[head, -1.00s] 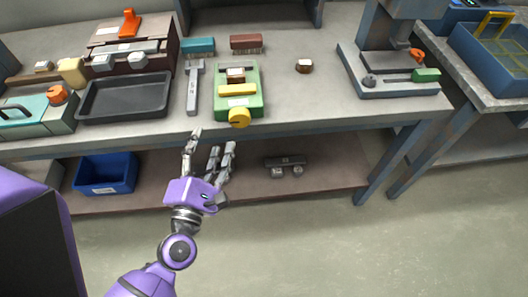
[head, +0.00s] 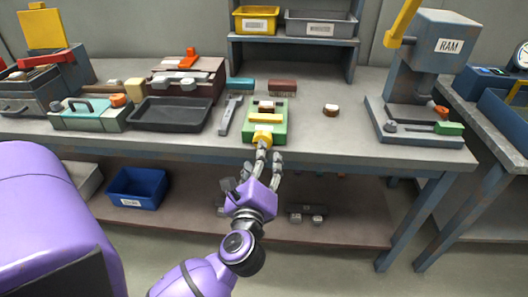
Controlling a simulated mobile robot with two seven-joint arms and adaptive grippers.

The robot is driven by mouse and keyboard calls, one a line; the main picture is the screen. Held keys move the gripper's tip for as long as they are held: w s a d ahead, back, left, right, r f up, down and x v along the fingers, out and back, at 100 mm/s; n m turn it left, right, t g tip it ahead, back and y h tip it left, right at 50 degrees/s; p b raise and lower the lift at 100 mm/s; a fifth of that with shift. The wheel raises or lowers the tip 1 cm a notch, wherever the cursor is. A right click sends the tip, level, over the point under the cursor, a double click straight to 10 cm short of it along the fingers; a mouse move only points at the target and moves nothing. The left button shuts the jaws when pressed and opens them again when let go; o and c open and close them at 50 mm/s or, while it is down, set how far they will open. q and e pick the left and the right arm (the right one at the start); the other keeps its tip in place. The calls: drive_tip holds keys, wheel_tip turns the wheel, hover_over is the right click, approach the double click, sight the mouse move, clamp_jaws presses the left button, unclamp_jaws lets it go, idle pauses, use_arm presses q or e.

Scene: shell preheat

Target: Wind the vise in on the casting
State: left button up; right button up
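The green vise (head: 280,130) stands near the front edge of the bench. Its yellow jaw (head: 266,118) lies across the middle, and its yellow knob (head: 262,136) faces the front. A small brown-and-white casting (head: 267,105) sits in the vise behind the yellow jaw. I cannot tell whether jaw and casting touch. My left gripper (head: 268,150) is just in front of the vise with its fingers pointing up at the knob. The fingers are spread and look empty. One fingertip overlaps the knob's lower edge in the picture; contact is unclear. My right gripper is not in view.
A grey wrench-like tool (head: 230,115) and a black tray (head: 170,113) lie left of the vise. A brown-and-white piece (head: 330,110) lies to its right, with clear bench around it. A ram press (head: 425,70) stands further right. The lower shelf holds a blue bin (head: 137,187).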

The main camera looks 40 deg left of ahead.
use_arm(q)
drive_tip(key=shift+x, duration=3)
